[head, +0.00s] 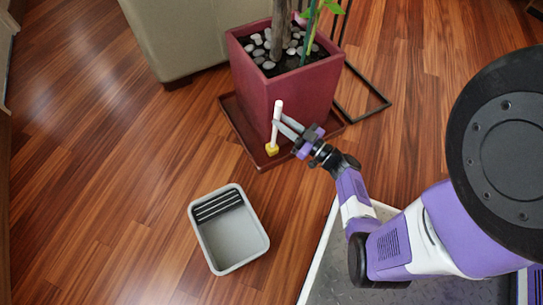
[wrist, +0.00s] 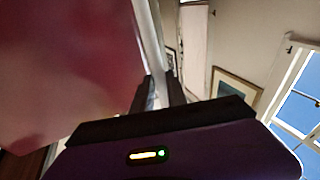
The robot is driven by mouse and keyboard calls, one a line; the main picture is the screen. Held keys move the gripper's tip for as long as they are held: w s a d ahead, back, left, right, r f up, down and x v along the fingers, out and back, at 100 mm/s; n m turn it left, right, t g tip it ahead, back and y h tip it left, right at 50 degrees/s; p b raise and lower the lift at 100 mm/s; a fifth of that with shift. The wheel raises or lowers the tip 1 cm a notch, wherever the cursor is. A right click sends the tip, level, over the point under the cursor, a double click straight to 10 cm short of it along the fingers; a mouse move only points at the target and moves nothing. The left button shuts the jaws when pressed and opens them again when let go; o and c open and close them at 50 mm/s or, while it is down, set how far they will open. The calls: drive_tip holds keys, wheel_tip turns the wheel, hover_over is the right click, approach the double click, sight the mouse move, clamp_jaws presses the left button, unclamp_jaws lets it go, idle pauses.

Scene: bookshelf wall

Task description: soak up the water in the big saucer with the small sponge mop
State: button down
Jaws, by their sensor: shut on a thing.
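The small sponge mop has a white handle (head: 277,112) and a yellow sponge head (head: 271,149). My gripper (head: 279,124) is shut on the handle, which stands nearly upright, sponge down. The handle also shows between the fingers in the wrist view (wrist: 151,40). The big saucer (head: 239,122) is a dark red square tray under the planter. The sponge is over the saucer's near strip, close to its front corner; I cannot tell whether it touches the floor of the saucer. No water can be made out in the saucer.
A red square planter (head: 265,98) with pebbles and a trunk stands in the saucer, right behind the mop. A grey bin (head: 234,244) with dark slats inside stands nearer on the wooden floor. A beige sofa (head: 185,40) and a black metal stand (head: 366,111) are behind. Floor at left is clear.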

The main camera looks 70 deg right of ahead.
wheel_tip(320, 180, up, 5)
drive_tip(key=p, duration=0.3)
drive_tip(key=shift+r, duration=0.2)
idle(0.5)
drive_tip(key=w+a+r+n+y, duration=0.1)
drive_tip(key=w+a+r+y, duration=0.3)
drive_tip(key=a, duration=0.7)
drive_tip(key=w+a+r+n+h+p, duration=0.15)
drive_tip(key=w+a, duration=0.35)
drive_tip(key=a, duration=0.5)
drive_tip(key=w+a+r+y, duration=0.2)
drive_tip(key=w+a+r, duration=0.25)
drive_tip(key=a, duration=0.65)
wheel_tip(320, 180, up, 23)
drive_tip(key=s+p, duration=0.2)
drive_tip(key=p, duration=3.1)
drive_tip(key=shift+f+t, duration=0.2)
drive_tip(key=shift+t, duration=0.1)
